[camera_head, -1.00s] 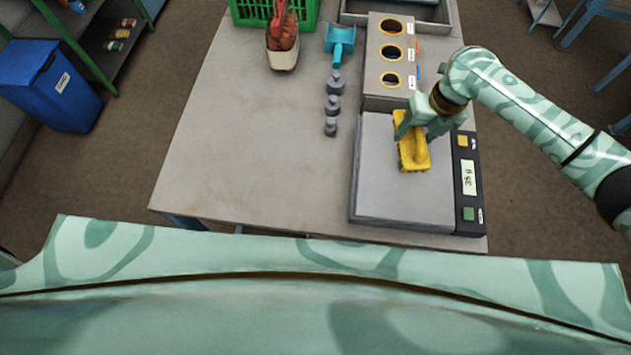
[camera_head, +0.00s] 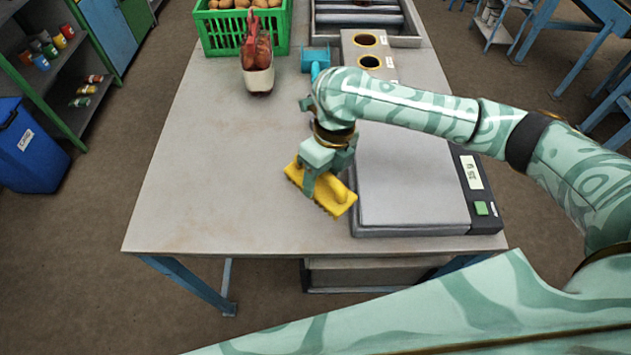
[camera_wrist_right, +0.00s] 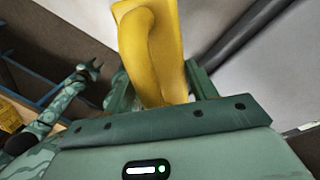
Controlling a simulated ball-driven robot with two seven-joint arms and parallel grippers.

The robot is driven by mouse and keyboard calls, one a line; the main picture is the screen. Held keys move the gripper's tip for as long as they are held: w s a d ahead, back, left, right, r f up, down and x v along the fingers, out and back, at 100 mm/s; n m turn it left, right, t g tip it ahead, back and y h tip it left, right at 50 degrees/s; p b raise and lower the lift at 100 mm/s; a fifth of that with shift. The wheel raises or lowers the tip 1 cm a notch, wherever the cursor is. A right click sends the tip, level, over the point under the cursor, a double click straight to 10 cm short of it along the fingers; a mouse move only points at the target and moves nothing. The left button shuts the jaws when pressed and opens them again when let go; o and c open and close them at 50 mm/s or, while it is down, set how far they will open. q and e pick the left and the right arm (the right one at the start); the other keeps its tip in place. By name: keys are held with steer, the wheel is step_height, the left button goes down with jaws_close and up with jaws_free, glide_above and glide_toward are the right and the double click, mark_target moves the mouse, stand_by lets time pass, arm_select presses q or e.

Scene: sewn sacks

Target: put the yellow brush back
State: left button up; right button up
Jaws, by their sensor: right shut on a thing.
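The yellow brush (camera_head: 338,198) is in my right gripper (camera_head: 325,184), left of the scale and over the table's near part. Its bristles face down; I cannot tell whether they touch the table. In the right wrist view, the yellow handle (camera_wrist_right: 152,45) sits between the two fingers. My left gripper (camera_wrist_right: 90,69) shows small at the left of that view, its fingers apart and empty. It is outside the head view.
The grey scale (camera_head: 410,185) stands at the table's right. The table's left is clear.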

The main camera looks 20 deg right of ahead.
steer(key=w+f, duration=0.2)
steer(key=w+f+b, duration=0.1)
steer(key=f, duration=0.1)
steer(key=w+d+f+b, duration=0.1)
steer(key=w+f, duration=0.1)
steer(key=shift+w+f, duration=0.1)
steer(key=shift+w, duration=0.2)
steer(key=shift+w+f+b, duration=0.1)
steer(key=shift+f+b, duration=0.35)
steer(key=shift+f, duration=1.1)
steer(key=shift+f, duration=0.2)
steer(key=o, duration=0.9)
steer(key=r+p, duration=0.1)
steer(key=r, duration=0.3)
steer(key=d+r+p, duration=0.1)
steer(key=r, duration=0.3)
steer(key=w+d+r, duration=0.1)
steer(key=r, duration=0.3)
steer(key=shift+p, duration=0.4)
